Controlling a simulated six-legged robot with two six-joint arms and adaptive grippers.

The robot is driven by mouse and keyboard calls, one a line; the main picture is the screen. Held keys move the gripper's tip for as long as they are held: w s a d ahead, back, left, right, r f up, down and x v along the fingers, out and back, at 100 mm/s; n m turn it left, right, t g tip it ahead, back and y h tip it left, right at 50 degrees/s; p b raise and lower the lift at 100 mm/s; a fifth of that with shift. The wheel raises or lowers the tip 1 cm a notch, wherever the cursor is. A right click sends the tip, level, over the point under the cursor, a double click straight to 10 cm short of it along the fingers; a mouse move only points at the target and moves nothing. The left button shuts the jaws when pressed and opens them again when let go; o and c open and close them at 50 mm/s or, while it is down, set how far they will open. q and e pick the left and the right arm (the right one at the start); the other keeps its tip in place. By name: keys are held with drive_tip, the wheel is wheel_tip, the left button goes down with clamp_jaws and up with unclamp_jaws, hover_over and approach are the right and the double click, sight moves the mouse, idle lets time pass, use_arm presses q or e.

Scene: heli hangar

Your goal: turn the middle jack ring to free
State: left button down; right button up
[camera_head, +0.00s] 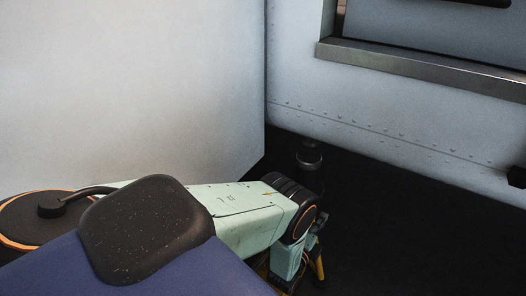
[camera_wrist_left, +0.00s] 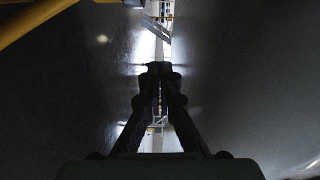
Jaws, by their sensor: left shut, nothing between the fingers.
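No jack ring can be made out for certain in either view. A dark upright cylinder with a paler metallic band (camera_head: 309,157) stands in shadow just beyond my left arm's wrist joint in the head view; I cannot tell whether it belongs to a jack. My left gripper (camera_wrist_left: 159,70) is shut and empty in the left wrist view, its dark fingers meeting in the middle. In the head view my left arm hides most of it. Beyond its tips a narrow, bright metallic strip with a slanted plate (camera_wrist_left: 157,28) shows between dark surfaces. My right gripper is not in view.
A yellow bar (camera_wrist_left: 30,20) crosses the upper left corner of the left wrist view. White riveted panels (camera_head: 400,110) rise at the back, with a metal ledge (camera_head: 420,66) at upper right. A large pale panel (camera_head: 130,90) fills the left. The dark area at right looks open.

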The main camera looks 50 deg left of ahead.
use_arm(q)
drive_tip(key=s+d+f+n+g+h+p, duration=0.1)
drive_tip(key=s+f+n+g+p, duration=0.15)
drive_tip(key=s+f+n, duration=0.4)
drive_tip(key=s+d+f+n+g+p, duration=0.1)
drive_tip(key=s+f+n+g, duration=0.2)
drive_tip(key=s, duration=0.7)
drive_tip(key=s+d+r+n+g+p, duration=0.1)
drive_tip(key=s+r+n+g, duration=0.2)
drive_tip(key=s, duration=0.3)
drive_tip(key=s+d+r+n+g+h+p, duration=0.1)
drive_tip(key=s+r+n+g+p, duration=0.1)
drive_tip(key=s+r+n+g, duration=0.2)
drive_tip(key=shift+s+d+r+g+p, duration=0.15)
drive_tip(key=shift+s+r+g+p, duration=0.25)
drive_tip(key=shift+s, duration=0.7)
drive_tip(key=shift+f, duration=0.2)
